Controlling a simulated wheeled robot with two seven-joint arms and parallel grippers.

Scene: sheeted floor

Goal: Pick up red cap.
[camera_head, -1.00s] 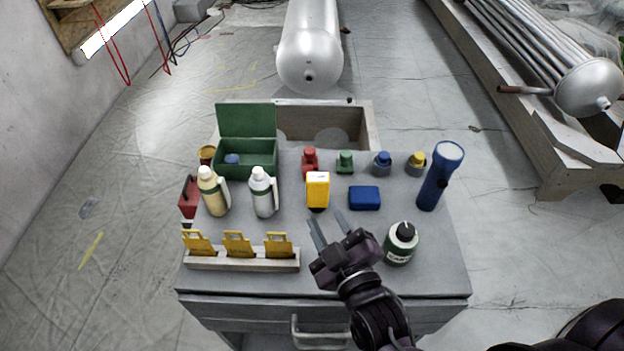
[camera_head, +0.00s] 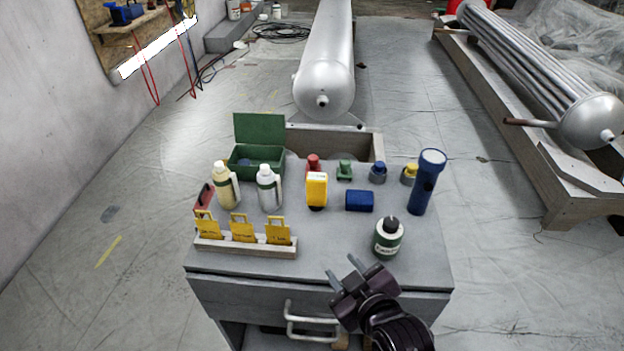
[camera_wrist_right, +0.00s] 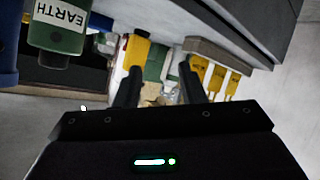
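The red cap (camera_head: 313,161) stands near the back of the grey cabinet top (camera_head: 330,237), partly hidden behind a yellow object (camera_head: 316,188). A green (camera_head: 344,169), a blue (camera_head: 378,171) and a yellow cap-like piece (camera_head: 409,174) stand in a row to its right. My right gripper (camera_head: 343,270) is open and empty at the cabinet's front edge, well short of the red cap. In the right wrist view its two fingers (camera_wrist_right: 158,84) are apart with nothing gripped; I cannot make out the red cap there. My left gripper is not in view.
Two bottles (camera_head: 227,186) (camera_head: 269,187), an open green box (camera_head: 257,166) and a rack of yellow tags (camera_head: 245,247) are on the left. The middle front is clear.

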